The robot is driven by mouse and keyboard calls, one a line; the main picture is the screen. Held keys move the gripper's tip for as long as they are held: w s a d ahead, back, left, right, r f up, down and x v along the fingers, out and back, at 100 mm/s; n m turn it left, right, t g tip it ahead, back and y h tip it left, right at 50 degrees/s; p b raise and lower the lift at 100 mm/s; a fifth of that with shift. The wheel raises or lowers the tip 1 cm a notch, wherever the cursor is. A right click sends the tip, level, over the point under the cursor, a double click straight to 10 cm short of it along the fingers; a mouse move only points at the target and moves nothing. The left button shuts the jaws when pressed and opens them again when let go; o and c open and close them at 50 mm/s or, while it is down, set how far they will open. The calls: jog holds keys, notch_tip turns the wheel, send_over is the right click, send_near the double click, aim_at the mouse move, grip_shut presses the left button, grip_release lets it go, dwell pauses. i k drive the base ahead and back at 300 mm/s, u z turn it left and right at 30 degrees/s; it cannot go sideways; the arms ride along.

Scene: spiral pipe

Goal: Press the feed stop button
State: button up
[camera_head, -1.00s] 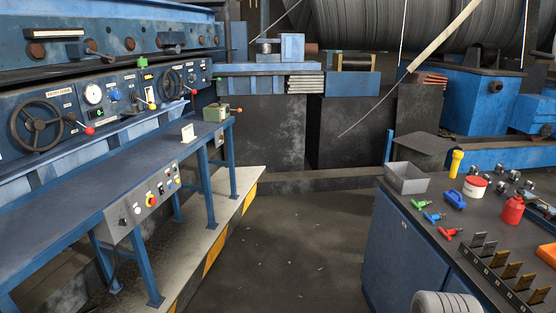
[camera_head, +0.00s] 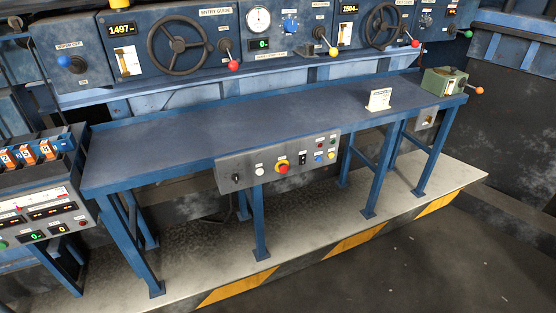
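A grey control box (camera_head: 228,173) hangs on the front edge of the blue table (camera_head: 230,112). On it are a black knob (camera_head: 237,178), a white button (camera_head: 259,170), a red mushroom button (camera_head: 282,169) on a yellow base, a black switch (camera_head: 302,158), and several small red, blue, green and yellow buttons at its right end. Their labels are too small to read, so I cannot tell which one is the feed stop button. My gripper is not in view.
Behind the table a blue panel carries handwheels (camera_head: 180,44), a white gauge (camera_head: 258,19) and ball-topped levers (camera_head: 233,64). A second console (camera_head: 45,211) stands at left. A pale platform (camera_head: 195,285) with a yellow-black edge lies below. Dark floor at lower right is clear.

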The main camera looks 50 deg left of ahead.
aim_at(284, 169)
jog(key=u, duration=0.9)
jog(key=i, duration=1.2)
jog(key=u, duration=1.05)
